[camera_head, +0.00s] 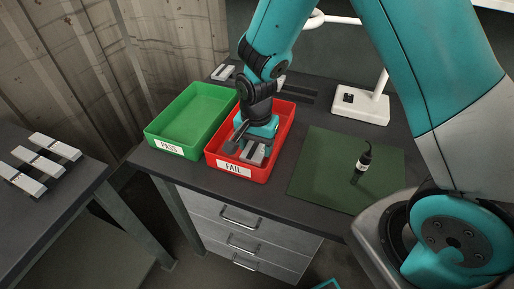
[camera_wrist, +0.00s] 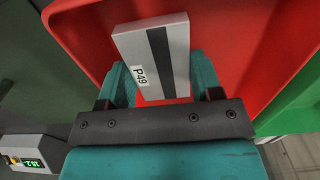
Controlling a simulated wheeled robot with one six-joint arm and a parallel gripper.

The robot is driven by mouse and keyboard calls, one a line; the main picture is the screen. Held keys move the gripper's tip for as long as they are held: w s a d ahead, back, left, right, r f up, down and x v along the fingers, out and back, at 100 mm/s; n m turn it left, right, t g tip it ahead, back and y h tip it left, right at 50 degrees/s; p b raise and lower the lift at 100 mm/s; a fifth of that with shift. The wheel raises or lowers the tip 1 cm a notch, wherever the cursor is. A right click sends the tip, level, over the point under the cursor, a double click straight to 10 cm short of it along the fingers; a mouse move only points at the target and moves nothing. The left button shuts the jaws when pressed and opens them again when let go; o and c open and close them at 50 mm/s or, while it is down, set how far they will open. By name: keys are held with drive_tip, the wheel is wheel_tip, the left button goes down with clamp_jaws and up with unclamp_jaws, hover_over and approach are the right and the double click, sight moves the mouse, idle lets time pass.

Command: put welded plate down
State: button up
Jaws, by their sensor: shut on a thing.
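A grey welded plate with a dark stripe and a "P49" label (camera_wrist: 152,50) sits between the two teal fingers of my gripper (camera_wrist: 160,82). My gripper (camera_head: 252,148) is shut on the plate. In the head view the gripper and the plate (camera_head: 260,154) are inside the outline of the red bin marked FAIL (camera_head: 236,170). The red bin wall (camera_wrist: 85,35) surrounds the plate in the wrist view. I cannot tell whether the plate touches the bin floor. The arm hides part of the bin's back.
A green bin marked PASS (camera_head: 166,150) stands directly left of the red bin and looks empty. A green mat (camera_head: 330,165) with a black tool (camera_head: 364,160) lies to the right. A lamp base (camera_head: 362,106) stands behind it. Several plates (camera_head: 40,164) lie on the left table.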

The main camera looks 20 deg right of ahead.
drive_tip(key=shift+f, duration=0.9)
drive_tip(key=shift+f, duration=0.15)
drive_tip(key=o, duration=1.1)
